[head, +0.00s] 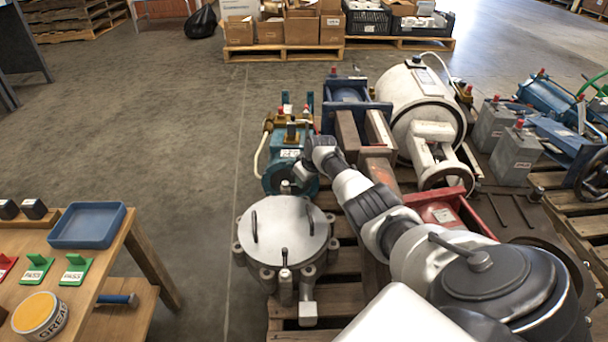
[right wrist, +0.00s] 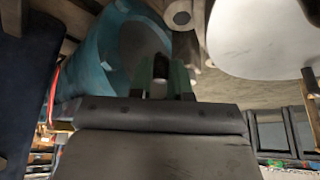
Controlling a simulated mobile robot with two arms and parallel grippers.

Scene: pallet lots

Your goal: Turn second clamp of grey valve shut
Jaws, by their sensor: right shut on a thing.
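The grey valve (head: 283,228) is a round body with a flat lid, dark bar handles and several lugs around its rim. It stands on a wooden pallet; its pale lid also shows in the right wrist view (right wrist: 262,38). A clamp (head: 285,278) with a dark knob stands upright at its near edge. A small grey clamp end (head: 285,187) shows at its far edge. My right gripper (head: 298,178) is at that far edge, partly hidden. In the right wrist view its green fingers are shut on a small grey piece (right wrist: 159,89), seemingly this clamp. My left gripper is not in view.
A teal machine (head: 283,166) stands close behind my right gripper, with a white tank (head: 415,100) farther right. A red-framed unit (head: 440,212) lies beneath my right arm. A wooden bench (head: 118,262) with a blue tray (head: 88,243) stands left; open floor lies between.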

